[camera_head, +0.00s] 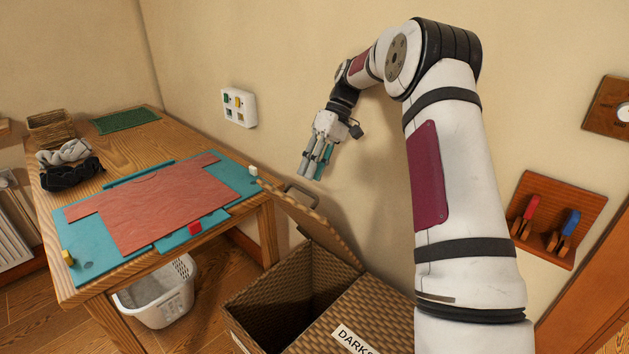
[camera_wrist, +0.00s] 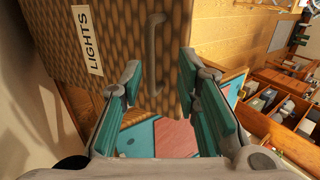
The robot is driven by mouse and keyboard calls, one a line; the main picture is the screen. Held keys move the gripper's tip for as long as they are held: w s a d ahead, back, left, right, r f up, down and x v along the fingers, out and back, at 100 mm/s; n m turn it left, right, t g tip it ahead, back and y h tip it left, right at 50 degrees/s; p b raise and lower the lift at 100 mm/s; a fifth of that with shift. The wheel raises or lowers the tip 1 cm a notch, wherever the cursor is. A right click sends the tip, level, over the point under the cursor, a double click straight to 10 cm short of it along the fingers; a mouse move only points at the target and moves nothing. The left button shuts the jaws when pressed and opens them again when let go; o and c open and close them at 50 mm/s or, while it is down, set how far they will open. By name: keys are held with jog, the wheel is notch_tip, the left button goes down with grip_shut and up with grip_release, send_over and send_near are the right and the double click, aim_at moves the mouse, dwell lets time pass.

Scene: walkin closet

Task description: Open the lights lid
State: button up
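The lights lid (camera_head: 318,228) is a woven brown lid on the hamper's left compartment. It stands raised and tilted, with the compartment's dark inside showing below it. Its grey handle (camera_head: 302,190) shows past its upper edge. In the wrist view the lid's woven face (camera_wrist: 115,20) carries a white LIGHTS label (camera_wrist: 88,40), and the curved handle (camera_wrist: 153,50) is in front of my fingers. My gripper (camera_head: 310,170) is just above and behind the lid's upper edge in the head view. In the wrist view its teal-padded fingers (camera_wrist: 160,85) are apart with nothing held between them.
The DARKS lid (camera_head: 365,320) is down on the hamper's right side. A wooden table (camera_head: 140,135) with a folded red shirt (camera_head: 160,205) on a teal board stands at left. A white basket (camera_head: 160,295) is beneath it. The wall is close behind my arm.

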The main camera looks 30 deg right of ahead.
notch_tip(320, 180, up, 6)
jog(key=shift+f, duration=0.1)
